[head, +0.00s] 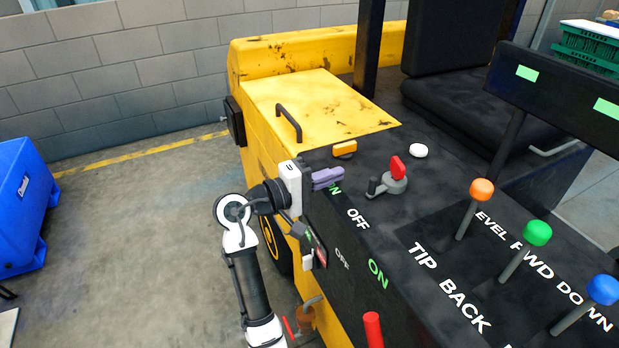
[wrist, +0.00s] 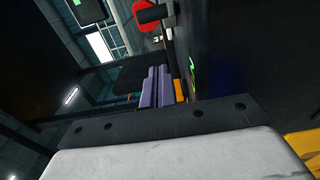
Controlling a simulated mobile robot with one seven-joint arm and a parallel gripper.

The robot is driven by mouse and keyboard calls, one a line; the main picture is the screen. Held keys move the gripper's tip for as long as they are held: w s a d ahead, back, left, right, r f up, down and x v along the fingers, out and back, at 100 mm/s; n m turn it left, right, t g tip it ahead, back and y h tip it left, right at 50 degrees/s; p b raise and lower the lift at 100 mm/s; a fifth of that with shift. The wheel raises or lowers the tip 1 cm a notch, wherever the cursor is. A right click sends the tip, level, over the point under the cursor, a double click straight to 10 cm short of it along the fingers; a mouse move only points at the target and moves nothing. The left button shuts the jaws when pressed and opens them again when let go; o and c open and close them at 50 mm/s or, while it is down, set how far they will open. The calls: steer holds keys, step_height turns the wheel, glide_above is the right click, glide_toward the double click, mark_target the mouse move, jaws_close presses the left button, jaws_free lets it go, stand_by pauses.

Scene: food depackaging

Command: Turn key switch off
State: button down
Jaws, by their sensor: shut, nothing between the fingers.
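The key switch (head: 390,184) appears to be the grey round-based switch with a lever and a red grip (head: 398,166) on the black panel. The red part also shows at the top of the wrist view (wrist: 145,14). My gripper (head: 330,177) is shut and empty, its purple fingers pressed together, a little left of the switch and apart from it. In the wrist view my fingers (wrist: 156,88) are side by side near the panel face. A green "ON" label is partly covered by my fingers, and a white "OFF" label (head: 357,218) lies just below and right.
An orange-yellow block (head: 345,149) and a white round knob (head: 418,150) are on the panel behind. Levers with orange (head: 482,190), green (head: 537,233) and blue (head: 603,290) knobs stand to the right. A handle (head: 289,121) rises from the yellow cover.

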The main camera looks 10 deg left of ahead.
mark_target(364, 209)
steer(key=shift+x, duration=1.05)
steer(key=shift+s+d+p, duration=0.7)
steer(key=shift+d, duration=0.25)
steer(key=shift+s+d, duration=0.5)
steer(key=shift+d, duration=0.1)
steer(key=shift+s+d+n+t+y+p, duration=0.4)
steer(key=shift+s+n+t+y+p, duration=0.15)
steer(key=shift+p, duration=0.25)
steer(key=shift+s+d+p, duration=0.55)
steer(key=shift+s+d, duration=0.45)
steer(key=shift+s, duration=0.1)
steer(key=shift+w, duration=0.1)
